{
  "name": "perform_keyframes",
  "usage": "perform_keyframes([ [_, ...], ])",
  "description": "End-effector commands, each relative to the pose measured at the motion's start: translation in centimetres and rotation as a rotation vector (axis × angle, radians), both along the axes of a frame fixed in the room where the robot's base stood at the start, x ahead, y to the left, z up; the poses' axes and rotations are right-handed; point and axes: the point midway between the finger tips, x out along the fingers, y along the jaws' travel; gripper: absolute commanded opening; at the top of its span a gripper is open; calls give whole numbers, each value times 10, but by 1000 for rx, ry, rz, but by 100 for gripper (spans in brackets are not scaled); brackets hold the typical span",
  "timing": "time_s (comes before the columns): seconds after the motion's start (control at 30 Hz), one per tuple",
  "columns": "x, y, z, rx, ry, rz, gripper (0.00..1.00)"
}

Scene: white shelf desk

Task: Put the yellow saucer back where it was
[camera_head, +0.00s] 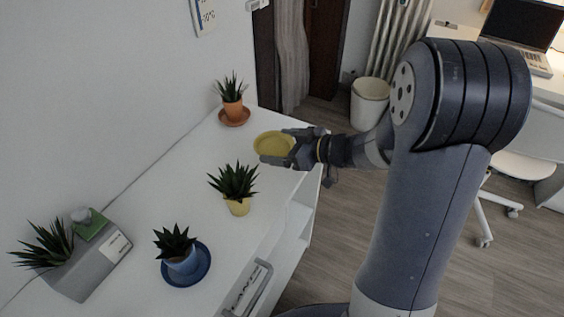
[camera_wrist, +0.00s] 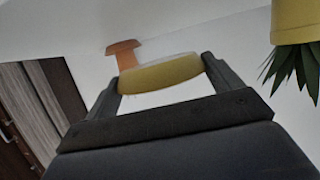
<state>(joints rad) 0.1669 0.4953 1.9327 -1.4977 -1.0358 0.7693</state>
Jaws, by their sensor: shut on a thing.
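The yellow saucer (camera_head: 271,145) is held in my gripper (camera_head: 291,146), over the far part of the white shelf desk (camera_head: 150,188). In the wrist view the saucer (camera_wrist: 160,74) sits between the two fingers of my gripper (camera_wrist: 160,80), seen nearly edge-on. A yellow pot with a spiky plant (camera_head: 238,205) stands on the desk nearer to me, with no saucer visible under it. The yellow pot (camera_wrist: 296,20) also shows at the top right of the wrist view. I cannot tell how high the saucer is above the desk.
An orange pot (camera_head: 232,109) on an orange saucer (camera_head: 235,118) stands at the far end. A blue pot (camera_head: 181,262) on a blue saucer (camera_head: 203,266) stands at the near side. A grey box (camera_head: 85,272) with a plant and green item is at left.

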Motion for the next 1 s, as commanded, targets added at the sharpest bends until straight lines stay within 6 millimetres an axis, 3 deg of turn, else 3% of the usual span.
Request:
perform_keyframes([
  [0.03,0,0,-11,2,3,0,63],
  [0.27,0,0,-29,1,2,-1,63],
  [0.43,0,0,-54,1,2,-1,63],
  [0.83,0,0,-59,1,-1,-1,63],
  [0.87,0,0,-59,0,0,-1,87],
  [1.0,0,0,-59,-1,-1,-1,99],
])
